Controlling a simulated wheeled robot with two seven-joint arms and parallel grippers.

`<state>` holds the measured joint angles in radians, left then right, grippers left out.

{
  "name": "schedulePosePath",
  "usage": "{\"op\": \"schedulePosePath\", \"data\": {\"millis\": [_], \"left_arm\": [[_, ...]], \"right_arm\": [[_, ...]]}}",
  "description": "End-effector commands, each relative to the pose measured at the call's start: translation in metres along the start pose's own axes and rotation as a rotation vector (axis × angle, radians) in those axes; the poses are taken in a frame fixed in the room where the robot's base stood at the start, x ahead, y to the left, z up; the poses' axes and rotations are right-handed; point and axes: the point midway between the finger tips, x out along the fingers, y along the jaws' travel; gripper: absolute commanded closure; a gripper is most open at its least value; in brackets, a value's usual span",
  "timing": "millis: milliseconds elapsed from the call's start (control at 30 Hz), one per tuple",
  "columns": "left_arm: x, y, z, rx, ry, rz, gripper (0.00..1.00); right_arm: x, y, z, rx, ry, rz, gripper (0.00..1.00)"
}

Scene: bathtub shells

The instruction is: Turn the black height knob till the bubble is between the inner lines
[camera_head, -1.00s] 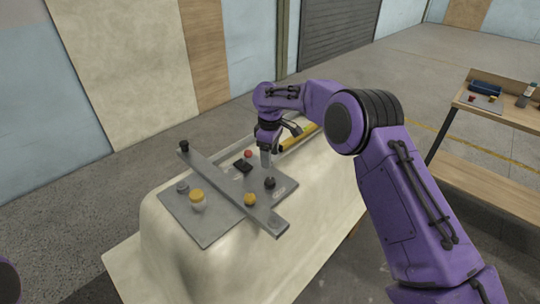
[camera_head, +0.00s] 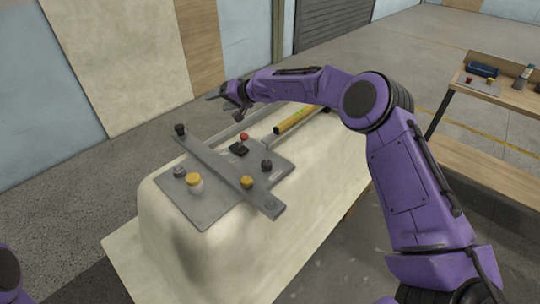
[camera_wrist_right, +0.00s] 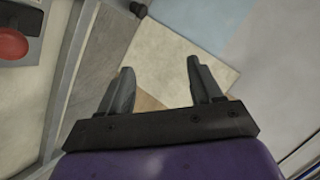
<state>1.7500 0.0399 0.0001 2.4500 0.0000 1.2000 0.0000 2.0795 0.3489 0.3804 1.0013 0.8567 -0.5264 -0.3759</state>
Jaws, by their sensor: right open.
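A grey plate (camera_head: 215,208) on the pale tub shell bears several controls. A black knob (camera_head: 266,165) stands upright at its right side. Another black knob (camera_head: 180,129) stands at the far end of the grey bar; I cannot tell which is the height knob. A yellow spirit level (camera_head: 297,118) lies behind the plate; its bubble and lines are too small to see. My right gripper (camera_head: 224,106) is open and empty, beyond the plate and apart from the knobs. The right wrist view shows its two fingers (camera_wrist_right: 158,74) spread with nothing between them. My left gripper is out of view.
The plate also carries a red ball-topped stick (camera_head: 244,136), a large yellow button (camera_head: 194,181), a small yellow knob (camera_head: 247,182) and a grey knob (camera_head: 179,171). A grey bar (camera_head: 222,168) crosses it. A wooden workbench (camera_head: 505,97) stands at the right.

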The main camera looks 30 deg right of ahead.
Motion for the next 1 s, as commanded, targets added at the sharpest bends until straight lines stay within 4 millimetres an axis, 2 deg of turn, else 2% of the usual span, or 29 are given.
{"op": "schedulePosePath", "data": {"millis": [33,100,200,267,367,433,500,600,733,867,1000], "left_arm": [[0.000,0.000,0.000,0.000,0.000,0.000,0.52],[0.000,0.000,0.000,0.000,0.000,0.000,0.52],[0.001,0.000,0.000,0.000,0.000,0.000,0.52],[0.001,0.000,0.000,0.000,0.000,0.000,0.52],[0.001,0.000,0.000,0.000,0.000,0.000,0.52],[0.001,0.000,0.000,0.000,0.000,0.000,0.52],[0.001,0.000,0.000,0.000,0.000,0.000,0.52],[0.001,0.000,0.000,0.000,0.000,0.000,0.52],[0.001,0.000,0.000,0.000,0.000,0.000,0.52],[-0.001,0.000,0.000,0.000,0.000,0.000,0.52],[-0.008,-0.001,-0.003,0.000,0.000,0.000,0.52]], "right_arm": [[-0.002,0.001,-0.023,0.158,0.121,-0.008,0.36],[-0.010,0.011,-0.055,0.412,0.295,0.002,0.36],[-0.026,0.042,-0.081,0.783,0.504,0.060,0.36],[-0.036,0.065,-0.083,1.007,0.608,0.120,0.36],[-0.053,0.100,-0.066,1.376,0.739,0.263,0.36],[-0.063,0.118,-0.039,1.625,0.802,0.399,0.36],[-0.073,0.127,-0.005,1.846,0.839,0.558,0.36],[-0.086,0.126,0.042,2.081,0.862,0.794,0.36],[-0.102,0.120,0.079,2.233,0.883,1.017,0.36],[-0.107,0.120,0.090,2.262,0.903,1.094,0.36],[-0.099,0.136,0.101,2.260,0.906,1.100,0.36]]}}
